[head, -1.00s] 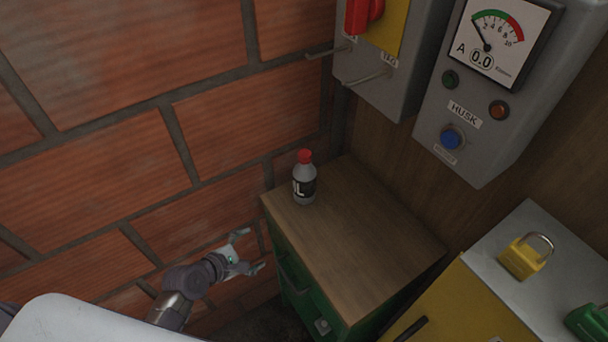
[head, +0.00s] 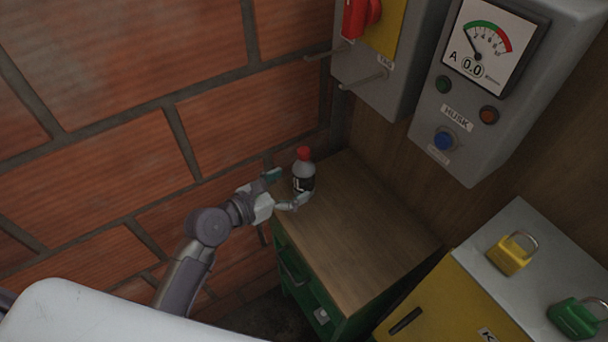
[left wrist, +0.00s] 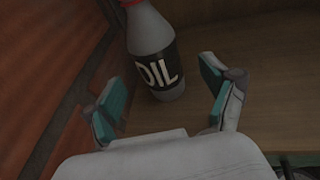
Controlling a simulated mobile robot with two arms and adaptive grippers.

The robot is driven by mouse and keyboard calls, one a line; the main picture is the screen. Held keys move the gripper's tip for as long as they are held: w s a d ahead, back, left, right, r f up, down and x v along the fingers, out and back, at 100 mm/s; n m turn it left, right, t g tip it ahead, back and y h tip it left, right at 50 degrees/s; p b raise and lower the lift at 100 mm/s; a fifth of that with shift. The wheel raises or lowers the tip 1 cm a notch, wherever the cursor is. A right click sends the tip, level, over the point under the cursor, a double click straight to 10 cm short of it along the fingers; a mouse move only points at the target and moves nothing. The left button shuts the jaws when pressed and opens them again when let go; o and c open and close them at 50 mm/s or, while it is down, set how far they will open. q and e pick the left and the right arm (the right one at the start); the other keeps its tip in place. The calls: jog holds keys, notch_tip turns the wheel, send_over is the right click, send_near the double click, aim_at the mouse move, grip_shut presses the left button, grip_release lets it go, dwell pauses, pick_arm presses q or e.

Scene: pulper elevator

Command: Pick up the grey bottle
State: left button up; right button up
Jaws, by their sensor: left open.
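The grey bottle (head: 303,172) has a red cap and a black label, and stands upright on the wooden top (head: 355,225) of a green cabinet, near the brick wall. In the left wrist view the bottle (left wrist: 156,58) shows the word OIL, and its cap is cut off by the top edge. My left gripper (head: 287,188) is open beside the bottle at the cabinet's left edge. In the left wrist view its two fingers (left wrist: 163,97) are spread, with the bottle's lower part just beyond and between them. My right gripper is not in view.
The brick wall (head: 100,190) is close on the left. Grey control boxes (head: 440,130) hang above the cabinet at the back. A yellow cabinet (head: 450,300) at right carries a yellow padlock (head: 510,255) and a green padlock (head: 575,318). The wooden top is otherwise clear.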

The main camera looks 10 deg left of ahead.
aim_at(295, 180)
pick_arm(q)
jog(key=shift+w+d, duration=0.3)
jog(key=shift+w, duration=0.1)
jog(key=p+x, duration=0.1)
jog(key=x, duration=0.3)
jog(key=shift+w, duration=0.2)
jog(key=shift+s+r, duration=0.1)
jog(key=shift+c, duration=0.2)
jog(key=c, duration=1.4)
jog(key=shift+c, duration=0.7)
jog(key=shift+r, duration=0.1)
